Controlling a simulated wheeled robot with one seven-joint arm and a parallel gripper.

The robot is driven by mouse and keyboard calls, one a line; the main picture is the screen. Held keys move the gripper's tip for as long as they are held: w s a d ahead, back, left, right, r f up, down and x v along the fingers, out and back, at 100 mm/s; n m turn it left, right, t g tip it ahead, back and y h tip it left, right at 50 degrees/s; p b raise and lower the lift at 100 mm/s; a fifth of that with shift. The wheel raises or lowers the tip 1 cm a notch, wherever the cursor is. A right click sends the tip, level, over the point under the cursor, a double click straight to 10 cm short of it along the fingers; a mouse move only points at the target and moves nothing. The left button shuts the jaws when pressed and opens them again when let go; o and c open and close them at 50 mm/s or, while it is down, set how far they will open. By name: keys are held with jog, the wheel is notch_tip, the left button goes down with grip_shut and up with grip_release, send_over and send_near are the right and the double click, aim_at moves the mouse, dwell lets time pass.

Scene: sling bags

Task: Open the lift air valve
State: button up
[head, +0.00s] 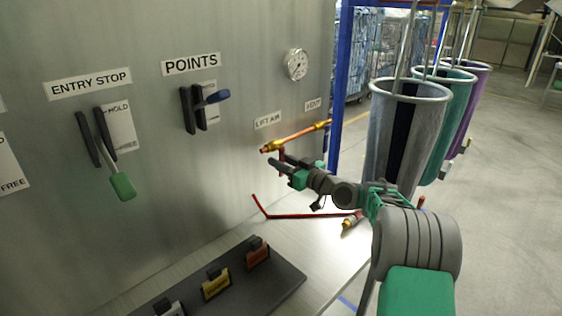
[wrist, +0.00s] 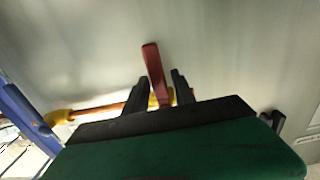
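The lift air valve sits on a copper pipe with brass ends (head: 297,137) below the LIFT AIR label (head: 267,121) on the grey panel. Its red handle (wrist: 153,65) stands between my gripper's two black fingers in the wrist view, tilted slightly left, with a gap on each side. My gripper (head: 279,168) is open, just below the pipe in the head view, where the handle is mostly hidden. The pipe (wrist: 100,109) passes behind the fingers in the wrist view; its brass valve body is partly hidden by my gripper.
A pressure gauge (head: 296,64) and a VENT label (head: 313,104) are on the panel. A POINTS lever (head: 205,104) and green-handled ENTRY STOP lever (head: 121,184) are left. A red rod (head: 305,215) lies below my gripper. Hanging bags (head: 405,130) and a blue post (head: 341,85) are right.

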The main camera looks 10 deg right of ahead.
grip_shut()
dwell(1.1)
